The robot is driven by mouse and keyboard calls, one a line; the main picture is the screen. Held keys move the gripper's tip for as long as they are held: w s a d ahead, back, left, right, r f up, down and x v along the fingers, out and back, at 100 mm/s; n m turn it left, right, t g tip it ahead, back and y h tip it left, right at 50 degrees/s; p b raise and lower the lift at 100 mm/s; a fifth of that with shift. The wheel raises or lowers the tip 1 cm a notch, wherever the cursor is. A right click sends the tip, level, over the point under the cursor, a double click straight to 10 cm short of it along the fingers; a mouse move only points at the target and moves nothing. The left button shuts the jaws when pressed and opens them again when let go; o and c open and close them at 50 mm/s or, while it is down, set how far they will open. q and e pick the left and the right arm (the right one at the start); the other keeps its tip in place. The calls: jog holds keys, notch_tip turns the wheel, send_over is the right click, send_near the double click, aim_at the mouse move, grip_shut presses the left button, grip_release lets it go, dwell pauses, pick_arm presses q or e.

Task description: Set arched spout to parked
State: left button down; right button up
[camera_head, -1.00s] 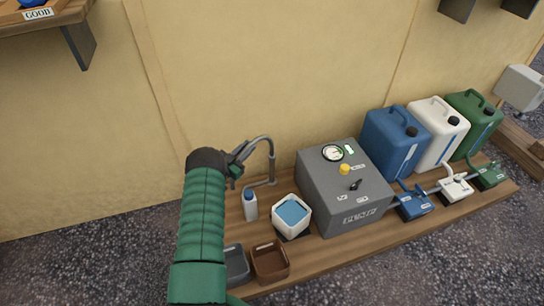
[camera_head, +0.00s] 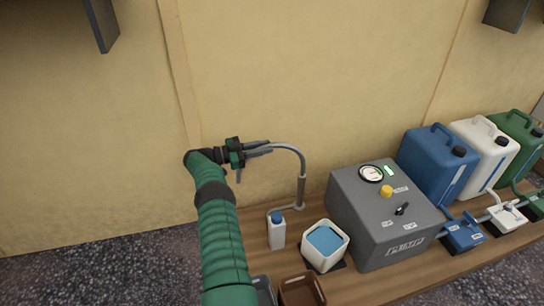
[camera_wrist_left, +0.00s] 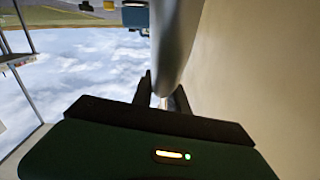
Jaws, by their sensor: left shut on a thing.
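The arched spout (camera_head: 302,172) is a thin grey metal pipe that rises from the back of the wooden bench and curves over to the left. My left gripper (camera_head: 258,148) is shut on the free left end of the pipe, high above the bench. In the left wrist view the grey spout (camera_wrist_left: 181,40) runs large between the two dark fingers (camera_wrist_left: 163,92). My right gripper is in neither view. No label for the parked position can be made out.
Below the spout stand a small white bottle with a blue cap (camera_head: 277,232) and a white tub of blue liquid (camera_head: 325,247). A grey pump box (camera_head: 375,225) is to the right, with blue, white and green canisters (camera_head: 432,165) beyond. The tan wall (camera_head: 330,80) is close behind.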

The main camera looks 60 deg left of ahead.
pick_arm(q)
jog(key=shift+w, duration=0.1)
jog(key=shift+a+r, duration=0.1)
jog(key=shift+r, duration=0.05)
jog(key=c, duration=1.3)
grip_release()
jog(key=shift+w, duration=0.1)
jog(key=shift+a+f, duration=0.15)
jog(key=shift+f, duration=0.05)
